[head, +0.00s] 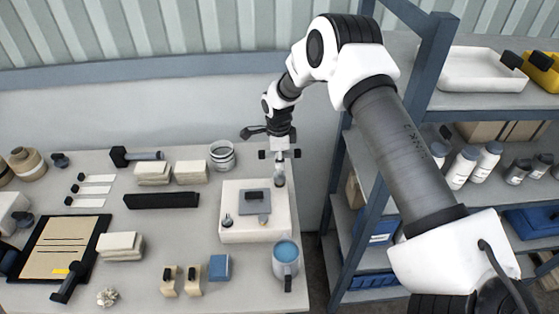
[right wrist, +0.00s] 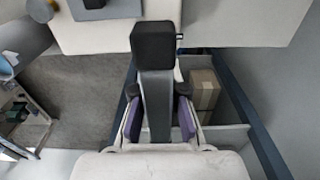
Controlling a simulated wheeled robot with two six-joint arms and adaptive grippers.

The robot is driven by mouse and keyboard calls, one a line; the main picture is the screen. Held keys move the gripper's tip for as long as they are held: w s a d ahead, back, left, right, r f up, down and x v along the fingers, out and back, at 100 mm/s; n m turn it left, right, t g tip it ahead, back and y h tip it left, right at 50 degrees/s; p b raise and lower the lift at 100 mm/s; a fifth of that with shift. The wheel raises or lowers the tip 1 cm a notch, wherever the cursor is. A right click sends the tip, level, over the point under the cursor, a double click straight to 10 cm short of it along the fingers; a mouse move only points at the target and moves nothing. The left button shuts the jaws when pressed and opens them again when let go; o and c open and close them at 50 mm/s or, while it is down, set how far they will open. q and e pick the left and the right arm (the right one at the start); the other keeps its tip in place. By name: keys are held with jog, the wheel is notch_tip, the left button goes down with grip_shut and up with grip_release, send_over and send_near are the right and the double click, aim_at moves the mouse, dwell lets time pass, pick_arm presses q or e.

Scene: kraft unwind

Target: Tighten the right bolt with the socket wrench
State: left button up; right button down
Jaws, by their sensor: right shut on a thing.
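My right gripper (head: 279,153) is over the back right part of a pale block (head: 240,234) on the table. It is shut on the socket wrench (right wrist: 154,85), a dark grey bar with a black block-like end, held between two purple-padded fingers in the right wrist view. In the head view a silver end (head: 279,178) shows below the gripper, by the block's right edge; I cannot tell whether it touches anything. A grey plate (head: 246,207) with a black knob lies on the block. A small round fitting (head: 227,221) stands at its front left. I cannot clearly make out the right bolt. My left gripper is out of view.
A grey mug (head: 286,268) with blue contents stands in front of the block at the right. A striped white cup (head: 222,156) stands behind it. A long black bar (head: 161,200) and pale stacks lie to the left. Blue-framed shelves (head: 343,200) stand beyond the table's right edge.

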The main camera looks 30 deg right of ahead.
jog(key=shift+f, duration=0.15)
dwell(0.3)
jog(key=shift+f+m, duration=0.1)
jog(key=shift+m, duration=3.4)
jog(key=shift+w+f+m, duration=0.1)
jog(key=shift+m, duration=2.2)
